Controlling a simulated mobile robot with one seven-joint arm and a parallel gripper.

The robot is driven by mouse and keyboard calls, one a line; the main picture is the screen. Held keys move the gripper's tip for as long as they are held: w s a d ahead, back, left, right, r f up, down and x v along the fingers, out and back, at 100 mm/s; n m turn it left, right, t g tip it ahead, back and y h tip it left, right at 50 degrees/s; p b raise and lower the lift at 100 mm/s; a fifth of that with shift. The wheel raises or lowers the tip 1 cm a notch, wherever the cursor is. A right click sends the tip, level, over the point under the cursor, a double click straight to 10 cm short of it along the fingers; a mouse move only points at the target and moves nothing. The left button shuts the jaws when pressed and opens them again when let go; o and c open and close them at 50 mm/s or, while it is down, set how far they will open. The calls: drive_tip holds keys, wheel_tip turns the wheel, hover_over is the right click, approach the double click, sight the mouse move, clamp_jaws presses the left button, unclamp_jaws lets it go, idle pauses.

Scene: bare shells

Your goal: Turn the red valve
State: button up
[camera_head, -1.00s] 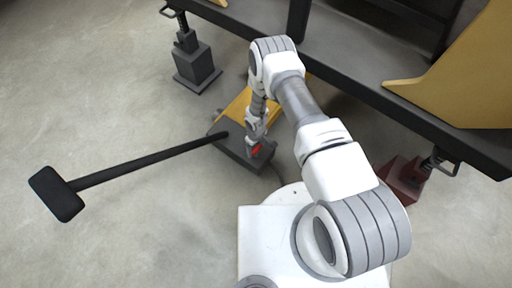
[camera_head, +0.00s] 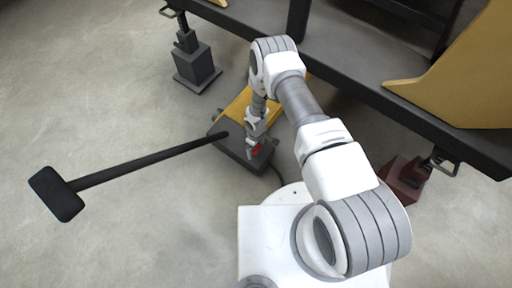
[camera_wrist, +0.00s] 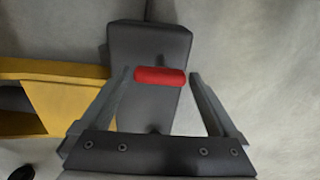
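The red valve (camera_wrist: 160,77) is a short red bar on top of a dark grey block (camera_wrist: 150,40). In the wrist view it lies crosswise between the two fingers of my gripper (camera_wrist: 160,78). The fingers are spread, one near each end of the bar, with a small gap visible at the right and little or none at the left. In the head view my gripper (camera_head: 253,148) points down at the block's near end, and a bit of the red valve (camera_head: 257,149) shows beside it. Most of the valve is hidden there by the gripper.
A yellow part (camera_head: 237,106) adjoins the block. A dark frame (camera_head: 350,72) on a grey jack stand (camera_head: 195,66) and a red one (camera_head: 402,178) spans the back.

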sight(256, 149)
wheel_tip(256, 149, up, 17)
drive_tip(key=p, duration=0.6)
drive_tip(key=shift+r+p, duration=0.2)
drive_tip(key=shift+p, duration=0.1)
